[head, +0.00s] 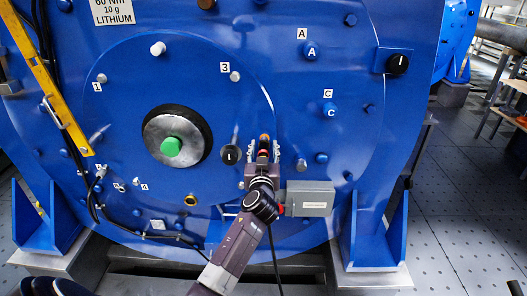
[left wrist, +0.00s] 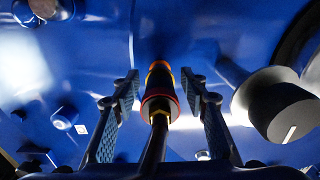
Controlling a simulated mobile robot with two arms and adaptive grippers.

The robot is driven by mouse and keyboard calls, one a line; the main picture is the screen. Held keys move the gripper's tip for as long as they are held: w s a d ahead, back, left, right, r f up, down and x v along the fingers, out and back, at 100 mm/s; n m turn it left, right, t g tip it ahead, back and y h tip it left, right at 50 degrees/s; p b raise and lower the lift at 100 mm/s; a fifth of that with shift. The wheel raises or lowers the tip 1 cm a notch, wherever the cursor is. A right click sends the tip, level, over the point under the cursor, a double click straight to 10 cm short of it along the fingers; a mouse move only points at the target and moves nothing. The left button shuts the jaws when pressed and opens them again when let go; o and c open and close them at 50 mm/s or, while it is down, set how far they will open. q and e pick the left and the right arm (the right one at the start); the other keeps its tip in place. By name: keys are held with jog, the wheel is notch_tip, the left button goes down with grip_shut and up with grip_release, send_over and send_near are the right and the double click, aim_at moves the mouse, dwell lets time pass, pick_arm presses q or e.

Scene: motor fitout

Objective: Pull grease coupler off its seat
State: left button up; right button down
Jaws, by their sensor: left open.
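The grease coupler (head: 264,143) is a dark cylinder with orange and red bands on the blue motor face (head: 330,180). In the left wrist view the grease coupler (left wrist: 158,92) points away from me toward the blue face, with a brass fitting and dark hose (left wrist: 153,150) at its near end. My left gripper (head: 264,155) is open around it. In the left wrist view the left gripper (left wrist: 160,82) has one finger on each side of the coupler, with visible gaps. The coupler's far end and seat are not clear. My right gripper is not in view.
A black knob (head: 230,155) is close on the left of the gripper; it also shows in the left wrist view (left wrist: 280,105). A grey box (head: 309,199) is at the lower right. A yellow bar (head: 52,75) is at the far left.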

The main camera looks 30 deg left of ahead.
pick_arm(q)
jog(key=shift+x, duration=0.75)
jog(key=shift+a+f+b, duration=0.1)
jog(key=shift+b, duration=0.55)
dwell(0.4)
jog(key=shift+c, duration=0.5)
jog(key=shift+f, duration=0.1)
grip_shut()
jog(key=shift+s, duration=0.1)
